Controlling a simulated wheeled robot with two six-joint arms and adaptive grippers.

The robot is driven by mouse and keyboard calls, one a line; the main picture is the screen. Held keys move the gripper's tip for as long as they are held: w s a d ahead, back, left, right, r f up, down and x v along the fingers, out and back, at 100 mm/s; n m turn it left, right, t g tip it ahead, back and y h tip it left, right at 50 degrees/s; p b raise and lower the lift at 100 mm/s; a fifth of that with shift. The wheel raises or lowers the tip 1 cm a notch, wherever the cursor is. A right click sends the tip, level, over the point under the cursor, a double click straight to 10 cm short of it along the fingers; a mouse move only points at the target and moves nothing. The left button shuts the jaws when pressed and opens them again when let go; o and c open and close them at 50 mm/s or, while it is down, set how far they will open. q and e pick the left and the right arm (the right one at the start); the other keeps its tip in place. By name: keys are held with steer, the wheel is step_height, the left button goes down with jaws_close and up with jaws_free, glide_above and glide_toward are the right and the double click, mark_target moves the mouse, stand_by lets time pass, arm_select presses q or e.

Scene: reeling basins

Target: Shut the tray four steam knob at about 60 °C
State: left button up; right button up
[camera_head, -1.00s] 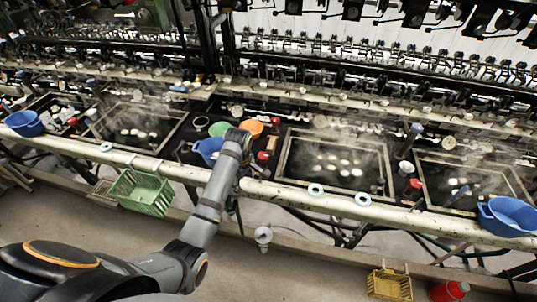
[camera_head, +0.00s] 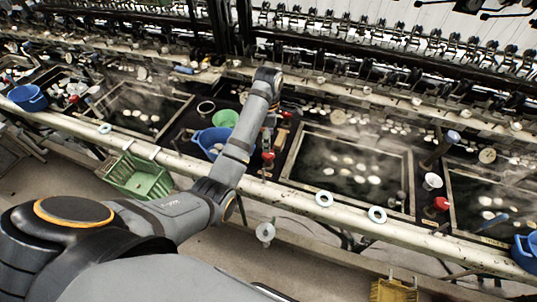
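Red knobs stand along the basin edges: one (camera_head: 268,157) just right of my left forearm, one (camera_head: 286,115) behind it, and one (camera_head: 441,203) right of the middle tray. I cannot tell which is the tray four steam knob, and no temperature reading is legible. The middle tray (camera_head: 296,152) is a steaming dark basin with white cocoons. My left arm reaches over the blue basin, its wrist above the gap left of this tray. My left gripper is mostly hidden behind the wrist, so its fingers and any contact cannot be made out. My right gripper is out of view.
A blue basin (camera_head: 201,141) and green bowl (camera_head: 226,117) lie left of my forearm. A pale rail (camera_head: 300,197) with white rings runs along the front. A green basket (camera_head: 137,179) hangs there. A yellow crate (camera_head: 394,291) is on the floor. Reeling machinery fills the back.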

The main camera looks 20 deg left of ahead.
mark_target(268, 155)
arm_select(q)
step_height(268, 155, down, 6)
steer(key=b, duration=0.4)
steer(key=shift+s+f, duration=0.1)
steer(key=shift+f, duration=0.6)
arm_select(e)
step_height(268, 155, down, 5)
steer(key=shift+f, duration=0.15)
arm_select(q)
steer(key=shift+c, duration=0.2)
steer(key=c, duration=1.1)
steer(key=shift+r+p, duration=0.2)
steer(key=shift+p, duration=0.4)
steer(key=m+p, duration=0.6)
steer(key=p, duration=0.2)
steer(key=shift+r, duration=0.1)
steer(key=shift+f+m+p, duration=0.25)
steer(key=shift+m+p, duration=1.2)
steer(key=shift+m, duration=0.05)
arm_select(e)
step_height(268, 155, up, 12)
